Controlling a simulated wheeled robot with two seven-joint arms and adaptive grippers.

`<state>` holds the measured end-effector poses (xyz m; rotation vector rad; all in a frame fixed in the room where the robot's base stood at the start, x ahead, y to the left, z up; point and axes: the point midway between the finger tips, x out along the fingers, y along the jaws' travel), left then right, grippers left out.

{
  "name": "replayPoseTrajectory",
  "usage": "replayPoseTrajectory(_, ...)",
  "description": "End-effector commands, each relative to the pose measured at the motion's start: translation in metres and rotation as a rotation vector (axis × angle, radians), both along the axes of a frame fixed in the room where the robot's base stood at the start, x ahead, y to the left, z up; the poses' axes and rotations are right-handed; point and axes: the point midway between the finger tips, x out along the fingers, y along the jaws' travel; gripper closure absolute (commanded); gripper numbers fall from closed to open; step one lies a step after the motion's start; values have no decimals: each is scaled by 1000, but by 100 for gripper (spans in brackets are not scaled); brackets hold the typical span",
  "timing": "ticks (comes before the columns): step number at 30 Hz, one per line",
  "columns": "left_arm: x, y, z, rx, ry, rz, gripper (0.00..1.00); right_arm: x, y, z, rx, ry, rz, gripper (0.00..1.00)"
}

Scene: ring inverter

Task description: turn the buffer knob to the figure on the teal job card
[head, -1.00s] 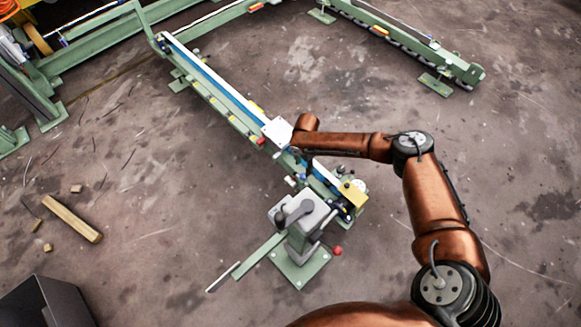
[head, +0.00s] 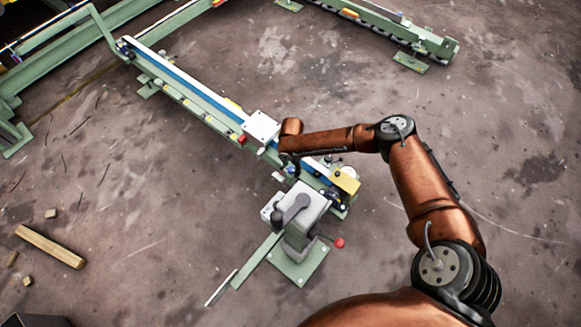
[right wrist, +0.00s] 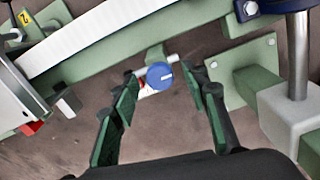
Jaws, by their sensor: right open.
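A round blue knob (right wrist: 160,76) with a white pointer line shows in the right wrist view, at the lower edge of the green rail. Small white parts lie just beside and behind it. My right gripper (right wrist: 163,98) is open, with its two green-padded fingers on either side of the knob in the picture. I cannot tell whether the pads touch it. I cannot make out a teal job card or a figure. My left gripper is not in view.
The green rail (head: 190,98) runs diagonally, with a white block (head: 261,126) beside my wrist. A grey machine head (head: 300,203) with a lever stands at its near end, by a yellow block (head: 345,181). A wooden bar (head: 50,246) lies on the floor at left.

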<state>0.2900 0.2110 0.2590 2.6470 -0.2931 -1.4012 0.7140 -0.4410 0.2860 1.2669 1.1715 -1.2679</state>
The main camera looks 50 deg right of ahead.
Motion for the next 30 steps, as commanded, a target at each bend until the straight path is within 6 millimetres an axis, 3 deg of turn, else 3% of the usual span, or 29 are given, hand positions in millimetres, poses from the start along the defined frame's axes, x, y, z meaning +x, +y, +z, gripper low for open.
replayPoseTrajectory(2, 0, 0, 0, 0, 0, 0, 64, 0, 0, 0, 0, 0, 0, 58)
replayPoseTrajectory(20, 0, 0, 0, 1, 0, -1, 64, 0, 0, 0, 0, 1, 0, 100)
replayPoseTrajectory(30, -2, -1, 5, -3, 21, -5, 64, 0, 0, 2, 1, -1, -51, 100)
